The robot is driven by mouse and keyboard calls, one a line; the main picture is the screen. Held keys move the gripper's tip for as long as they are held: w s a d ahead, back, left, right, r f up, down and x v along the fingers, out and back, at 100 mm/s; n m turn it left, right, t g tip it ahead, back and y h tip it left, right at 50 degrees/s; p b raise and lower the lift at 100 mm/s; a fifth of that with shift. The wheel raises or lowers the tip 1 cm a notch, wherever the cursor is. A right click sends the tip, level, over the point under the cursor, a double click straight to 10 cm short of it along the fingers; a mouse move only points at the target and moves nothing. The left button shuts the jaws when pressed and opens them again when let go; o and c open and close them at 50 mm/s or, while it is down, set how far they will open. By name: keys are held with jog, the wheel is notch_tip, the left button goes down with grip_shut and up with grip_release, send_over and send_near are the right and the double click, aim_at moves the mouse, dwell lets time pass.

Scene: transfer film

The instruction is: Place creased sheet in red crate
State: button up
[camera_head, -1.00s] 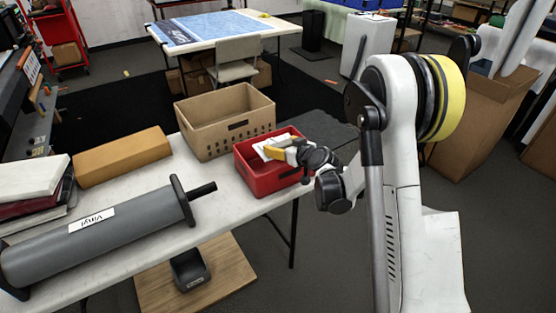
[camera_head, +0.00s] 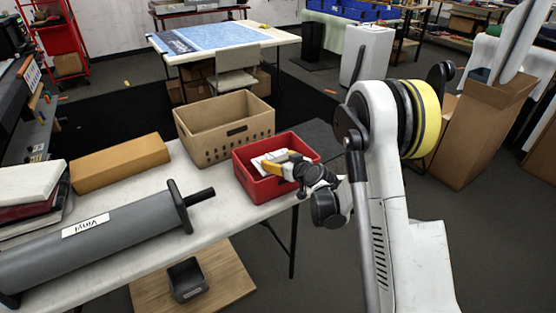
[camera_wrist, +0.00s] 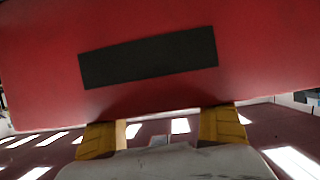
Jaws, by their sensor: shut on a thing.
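The red crate (camera_head: 262,190) stands on the near right part of the white table, open at the top. The creased sheet (camera_head: 262,161) is a small white piece at my gripper, inside the outline of the crate's opening. My gripper (camera_head: 283,161), with yellow fingers, reaches in over the crate's right side and is shut on the sheet. In the wrist view, the pale sheet (camera_wrist: 165,164) lies at the bottom edge by the yellow fingers (camera_wrist: 160,130). A red crate wall with a dark rectangle (camera_wrist: 148,57) fills the top. Whether the sheet touches the crate floor is unclear.
A brown box (camera_head: 120,163), a grey roll labelled Vinyl (camera_head: 90,245) and stacked books (camera_head: 30,190) lie to the left. A dark tray (camera_head: 187,280) sits below the table on a wooden board.

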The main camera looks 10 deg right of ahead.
jog(key=shift+s+f, duration=0.2)
jog(key=shift+f, duration=0.15)
jog(key=o, duration=1.2)
jog(key=shift+a+f, duration=0.1)
jog(key=shift+w+r, duration=0.15)
jog(key=shift+r, duration=0.3)
jog(key=p+v, duration=0.2)
jog(key=v, duration=0.9)
jog(key=s+a+r+g, duration=0.2)
jog(key=s+a+r, duration=0.1)
jog(key=s+r, duration=0.4)
jog(key=s+r+m+g+h, duration=0.1)
jog(key=s+r, duration=0.1)
jog(key=s, duration=0.5)
jog(key=s+r+m+g+h, duration=0.1)
jog(key=s+r, duration=0.1)
jog(key=s, duration=0.6)
jog(key=s+r+m+g+h, duration=0.1)
jog(key=s+r+g, duration=0.1)
jog(key=s, duration=0.6)
jog(key=shift+s+a+h, duration=0.1)
jog(key=shift+a+h, duration=0.05)
jog(key=shift+h, duration=0.25)
